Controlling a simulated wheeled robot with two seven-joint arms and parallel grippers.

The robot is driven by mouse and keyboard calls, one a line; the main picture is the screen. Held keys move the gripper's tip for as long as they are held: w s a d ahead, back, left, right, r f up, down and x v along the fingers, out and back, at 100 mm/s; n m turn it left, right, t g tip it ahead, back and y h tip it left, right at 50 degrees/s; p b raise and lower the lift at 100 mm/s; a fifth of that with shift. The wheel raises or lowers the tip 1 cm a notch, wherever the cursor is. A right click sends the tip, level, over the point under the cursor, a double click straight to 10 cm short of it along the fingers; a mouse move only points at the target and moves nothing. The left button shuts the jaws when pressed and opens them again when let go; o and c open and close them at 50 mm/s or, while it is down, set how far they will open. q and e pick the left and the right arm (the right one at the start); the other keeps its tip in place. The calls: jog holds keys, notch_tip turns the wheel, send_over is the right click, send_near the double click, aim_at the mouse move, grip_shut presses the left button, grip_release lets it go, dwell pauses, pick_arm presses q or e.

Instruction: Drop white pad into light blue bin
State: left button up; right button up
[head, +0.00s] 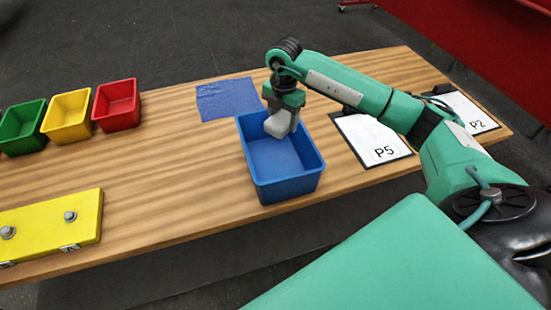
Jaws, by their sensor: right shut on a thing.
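The light blue bin (281,188) stands on the wooden table, open side up, and its visible floor is empty. My right gripper (281,124) points down over the bin's far part, shut on the white pad (278,122). The pad shows as a pale block at or just below the bin's rim height. I cannot tell whether it touches the bin. The gripper hides part of the bin's far wall. My left gripper is not in view.
A blue mat (228,97) lies behind the bin. A P5 sheet (372,139) and a P2 sheet (470,111) lie to the right. Green (22,128), yellow (67,117) and red (117,105) bins stand far left. A yellow block (50,226) with knobs lies front left.

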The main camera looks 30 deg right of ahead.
jog(key=o, duration=1)
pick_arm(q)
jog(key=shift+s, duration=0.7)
pick_arm(e)
jog(key=shift+o, duration=0.2)
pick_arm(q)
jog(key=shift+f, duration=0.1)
pick_arm(e)
jog(key=shift+r, duration=0.1)
jog(key=shift+r, duration=0.25)
pick_arm(q)
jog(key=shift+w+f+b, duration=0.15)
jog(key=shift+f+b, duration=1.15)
jog(key=shift+b, duration=0.05)
pick_arm(e)
notch_tip(320, 180, up, 13)
